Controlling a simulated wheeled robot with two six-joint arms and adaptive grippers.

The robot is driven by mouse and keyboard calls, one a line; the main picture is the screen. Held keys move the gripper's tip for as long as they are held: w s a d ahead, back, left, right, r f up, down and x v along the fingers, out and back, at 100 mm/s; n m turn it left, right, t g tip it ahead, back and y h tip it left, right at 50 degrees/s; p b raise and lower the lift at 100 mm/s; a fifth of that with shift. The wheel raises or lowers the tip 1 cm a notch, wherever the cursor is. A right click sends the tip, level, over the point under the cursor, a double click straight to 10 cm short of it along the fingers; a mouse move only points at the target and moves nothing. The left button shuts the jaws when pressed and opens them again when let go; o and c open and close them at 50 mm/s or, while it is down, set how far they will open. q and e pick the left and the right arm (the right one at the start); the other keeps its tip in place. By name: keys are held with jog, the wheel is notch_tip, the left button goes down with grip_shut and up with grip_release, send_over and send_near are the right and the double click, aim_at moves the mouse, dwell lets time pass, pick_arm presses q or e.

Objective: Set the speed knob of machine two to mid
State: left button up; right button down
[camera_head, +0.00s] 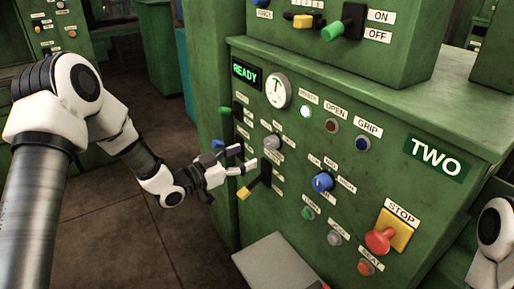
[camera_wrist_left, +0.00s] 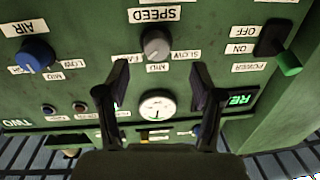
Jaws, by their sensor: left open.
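Machine two (camera_head: 395,195) is a green cabinet with a white TWO label. Its speed knob is the small grey knob (camera_head: 272,142) on the upper panel. In the left wrist view, upside down, the grey knob (camera_wrist_left: 156,44) sits under the SPEED label, with SLOW and MID labels around it; the third label is partly hidden by a finger. Which way the knob points is too unclear to tell. My left gripper (camera_head: 241,158) is open and empty in front of the panel, near the knob and apart from it. Its fingers (camera_wrist_left: 158,70) straddle the knob's line in the wrist view.
A round gauge (camera_head: 278,91), a lit READY display (camera_head: 244,72), a blue AIR knob (camera_head: 322,181), a yellow-tipped lever (camera_head: 255,183) and a red STOP button (camera_head: 382,239) crowd the panel. The green POWER lever (camera_wrist_left: 288,63) shows in the wrist view. Open floor (camera_head: 110,215) lies left.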

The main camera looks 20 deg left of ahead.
aim_at(267, 145)
pick_arm(q)
jog(key=x, duration=0.5)
jog(key=r+x, duration=0.1)
jog(key=x, duration=0.1)
jog(key=shift+d, duration=0.35)
jog(key=shift+w+d, duration=0.2)
jog(key=c, duration=1.2)
